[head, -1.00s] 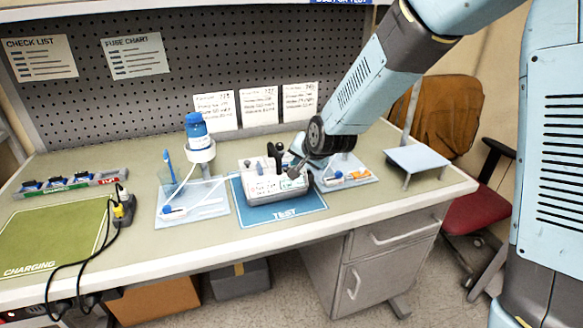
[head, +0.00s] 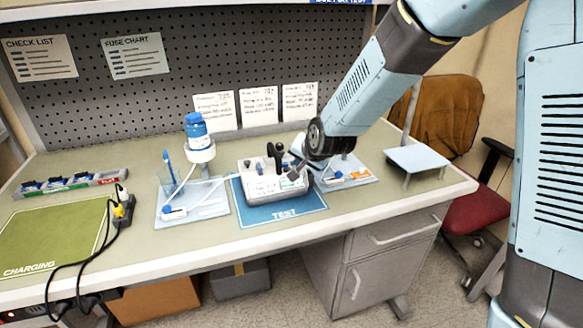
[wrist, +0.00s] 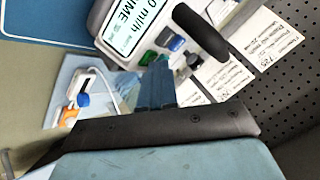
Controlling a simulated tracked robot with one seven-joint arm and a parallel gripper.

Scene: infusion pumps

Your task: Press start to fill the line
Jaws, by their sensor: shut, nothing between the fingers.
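The infusion pump (head: 262,184) stands on the blue TEST mat (head: 285,215) in the head view. In the wrist view, the pump (wrist: 103,14) shows a lit screen (wrist: 125,31) with partly readable text, "0 ml/h" and "IME".
A blue-capped bottle (head: 197,130) stands on a holder left of the pump, with tubing to a clear tray (head: 205,208). Another tray (head: 352,170) with blue and orange parts lies right of the pump. The green CHARGING mat (head: 45,235) and black cables are at the left.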

